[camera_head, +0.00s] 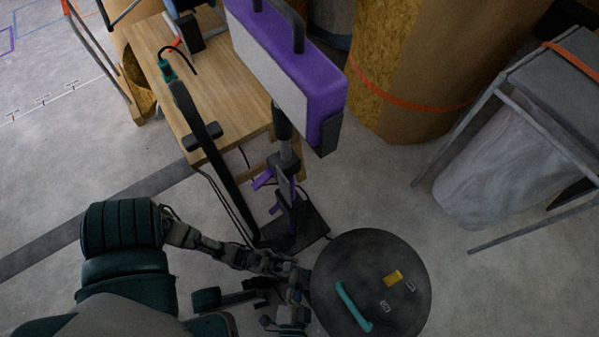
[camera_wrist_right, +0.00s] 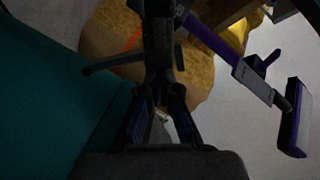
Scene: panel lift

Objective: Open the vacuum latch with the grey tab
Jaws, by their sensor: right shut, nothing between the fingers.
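I cannot pick out the vacuum latch or its grey tab with certainty. A purple and light grey lifting device (camera_head: 330,91) stands by the wooden table, with small purple levers (camera_head: 283,205) low on its column. Purple and grey parts (camera_wrist_right: 245,70) of a device also show at the right of the wrist view, apart from my right gripper (camera_wrist_right: 162,80). That gripper is dark, with its fingers together and nothing seen between them. My left gripper (camera_head: 288,310) is at the bottom centre of the head view, left of a dark round disc; its fingers are too cluttered to read.
A wooden table (camera_head: 225,85) stands at the back. A large cardboard-like roll (camera_head: 430,60) and a metal-framed rack (camera_head: 455,135) are at right. Grey floor is clear between.

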